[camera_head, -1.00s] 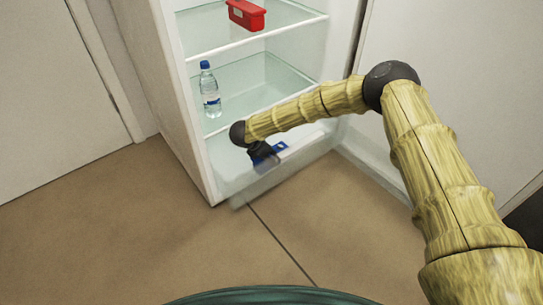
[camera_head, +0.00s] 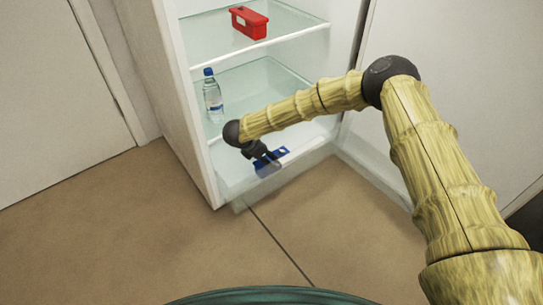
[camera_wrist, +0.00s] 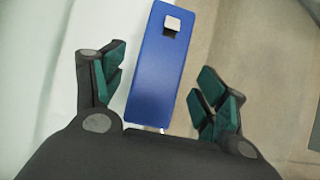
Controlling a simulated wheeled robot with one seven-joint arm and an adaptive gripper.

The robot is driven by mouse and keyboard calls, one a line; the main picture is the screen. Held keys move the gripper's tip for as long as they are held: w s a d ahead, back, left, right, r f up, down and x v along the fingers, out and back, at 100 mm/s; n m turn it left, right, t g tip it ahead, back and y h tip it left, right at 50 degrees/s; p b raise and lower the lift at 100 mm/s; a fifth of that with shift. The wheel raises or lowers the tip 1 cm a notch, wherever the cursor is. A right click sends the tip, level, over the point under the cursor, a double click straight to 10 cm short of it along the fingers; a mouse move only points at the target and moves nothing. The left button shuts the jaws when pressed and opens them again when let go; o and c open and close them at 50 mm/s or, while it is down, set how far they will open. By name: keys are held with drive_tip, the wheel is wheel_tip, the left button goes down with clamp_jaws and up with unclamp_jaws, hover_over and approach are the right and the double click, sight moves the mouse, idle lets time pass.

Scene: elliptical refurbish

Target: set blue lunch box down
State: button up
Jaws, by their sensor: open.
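The blue lunch box (camera_head: 272,161) is low in the open fridge, at the front of its bottom level. In the wrist view the blue lunch box (camera_wrist: 161,70) is a long blue shape with a pale square latch near its far end. My gripper (camera_wrist: 162,92) is open, with one dark green-padded finger on each side of the box's near part and gaps between pads and box. In the head view my gripper (camera_head: 266,163) is at the box, and it and the wrist hide part of it.
A water bottle (camera_head: 212,96) stands on the fridge's middle shelf at the left. A red box (camera_head: 249,22) sits on the upper shelf (camera_head: 290,30). The open fridge door (camera_head: 440,110) is on the right. The floor (camera_head: 110,230) in front is clear.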

drive_tip(key=p+v, duration=0.2)
drive_tip(key=v, duration=0.4)
drive_tip(key=shift+s+a+r, duration=0.1)
drive_tip(key=shift+s+r, duration=0.05)
drive_tip(key=shift+r, duration=0.25)
idle(0.8)
